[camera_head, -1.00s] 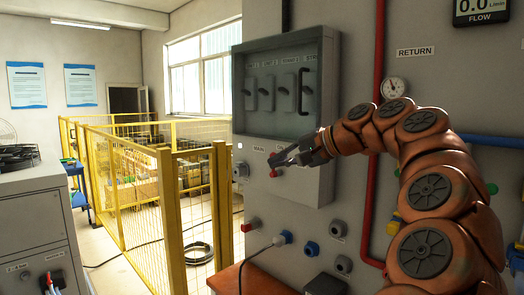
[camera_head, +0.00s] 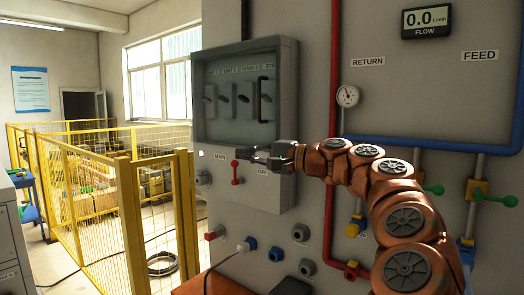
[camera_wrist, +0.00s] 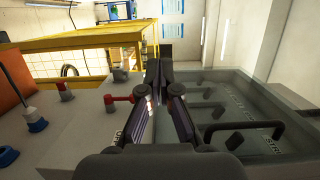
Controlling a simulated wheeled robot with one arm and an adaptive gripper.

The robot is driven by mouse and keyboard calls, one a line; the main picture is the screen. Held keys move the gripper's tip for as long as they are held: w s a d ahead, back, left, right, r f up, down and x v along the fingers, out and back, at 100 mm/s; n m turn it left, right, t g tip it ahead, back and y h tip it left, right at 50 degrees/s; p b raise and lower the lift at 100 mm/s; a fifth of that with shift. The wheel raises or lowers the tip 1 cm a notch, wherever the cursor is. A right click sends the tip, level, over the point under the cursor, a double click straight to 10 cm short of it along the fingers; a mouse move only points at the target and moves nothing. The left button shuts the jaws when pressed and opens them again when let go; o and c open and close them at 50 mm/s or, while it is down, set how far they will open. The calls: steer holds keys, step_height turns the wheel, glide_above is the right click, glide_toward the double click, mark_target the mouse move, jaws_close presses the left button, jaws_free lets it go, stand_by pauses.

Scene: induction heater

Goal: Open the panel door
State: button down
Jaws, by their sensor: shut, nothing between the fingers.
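The panel door (camera_head: 230,115) is a see-through grey cover on the wall cabinet and looks closed, with several dark switches behind it. Its black bar handle (camera_head: 263,98) stands upright on the right side. My gripper (camera_head: 240,155) is shut and empty, pointing left just below the door's lower edge and apart from the handle. In the wrist view my gripper (camera_wrist: 158,68) points ahead along the cabinet face, with the door (camera_wrist: 195,88) to its right and the handle (camera_wrist: 243,132) at lower right.
A red MAIN switch (camera_head: 237,172) sits just below my gripper. A red pipe (camera_head: 333,100) and a gauge (camera_head: 347,96) are to the right. Connectors (camera_head: 276,254) line the lower wall. A yellow mesh fence (camera_head: 90,200) stands to the left.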

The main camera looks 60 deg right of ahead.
steer(key=w+a+p, duration=0.2)
steer(key=w+a, duration=0.1)
steer(key=w, duration=0.2)
steer(key=shift+a, duration=0.15)
stand_by(1.9)
